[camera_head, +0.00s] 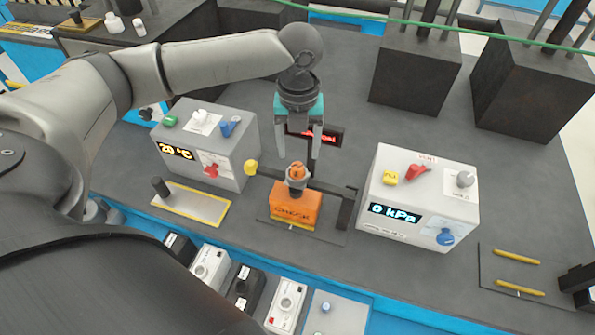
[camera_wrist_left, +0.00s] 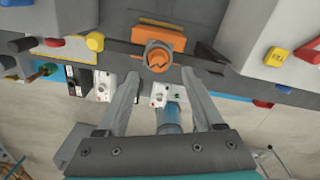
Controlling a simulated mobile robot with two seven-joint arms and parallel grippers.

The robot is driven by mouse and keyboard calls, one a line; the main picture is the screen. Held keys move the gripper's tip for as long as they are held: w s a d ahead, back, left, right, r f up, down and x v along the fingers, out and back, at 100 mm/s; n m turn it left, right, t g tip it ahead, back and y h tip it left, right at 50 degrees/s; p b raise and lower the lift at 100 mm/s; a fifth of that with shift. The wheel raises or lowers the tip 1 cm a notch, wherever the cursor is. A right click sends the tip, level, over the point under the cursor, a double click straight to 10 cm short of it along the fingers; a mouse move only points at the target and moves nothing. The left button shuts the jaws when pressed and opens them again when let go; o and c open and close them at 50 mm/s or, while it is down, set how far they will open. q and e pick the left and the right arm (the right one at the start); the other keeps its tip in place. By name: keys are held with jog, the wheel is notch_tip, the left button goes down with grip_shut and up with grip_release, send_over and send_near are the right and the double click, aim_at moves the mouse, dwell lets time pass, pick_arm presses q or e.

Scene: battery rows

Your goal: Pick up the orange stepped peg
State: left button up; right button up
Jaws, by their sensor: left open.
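The orange stepped peg (camera_head: 297,170) stands in a grey ring (camera_head: 296,184) on or just above an orange block (camera_head: 297,208) at the middle of the bench. In the left wrist view the peg (camera_wrist_left: 158,58) shows as a round orange top inside the ring (camera_wrist_left: 147,47). My left gripper (camera_head: 298,153) points down over the peg, its two fingers apart and nothing between them. In the left wrist view its fingertips (camera_wrist_left: 160,75) lie on either side below the peg. The peg's lower part is hidden by the ring. My right gripper is not seen.
A grey box with a temperature display (camera_head: 178,152) stands left, and a white box with a pressure display (camera_head: 395,215) stands right. A dark bar with a yellow knob (camera_head: 250,167) runs beside the ring. A small red-lit display (camera_head: 325,135) stands behind the gripper.

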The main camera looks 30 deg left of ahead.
aim_at(297, 166)
pick_arm(q)
notch_tip(297, 166, down, 5)
jog(key=shift+s+a+f, duration=0.1)
jog(key=shift+c, duration=0.4)
grip_shut()
dwell(0.4)
